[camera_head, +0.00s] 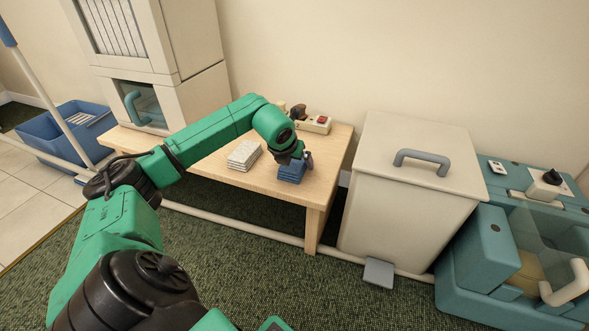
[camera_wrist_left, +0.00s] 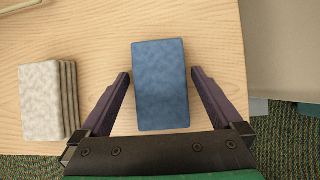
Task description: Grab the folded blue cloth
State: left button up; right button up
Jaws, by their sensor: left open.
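The folded blue cloth (camera_head: 291,173) lies on the right part of the wooden table (camera_head: 225,182), near its front edge. In the left wrist view the blue cloth (camera_wrist_left: 160,85) is a rounded rectangle between the two dark fingers. My left gripper (camera_head: 297,160) is right at the cloth, pointing down over it. In the left wrist view my left gripper (camera_wrist_left: 160,83) is open, with one finger on each side of the cloth and a visible gap on both sides. In the head view the gripper hides part of the cloth. My right gripper is not in view.
A stack of folded light grey cloths (camera_head: 243,155) lies left of the blue one. A white pedal bin (camera_head: 408,190) stands close on the right, beside a teal machine (camera_head: 490,262). A blue basin (camera_head: 62,130) is at far left.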

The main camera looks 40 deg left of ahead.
pick_arm(q)
jog(key=c, duration=1.2)
jog(key=shift+r, duration=0.15)
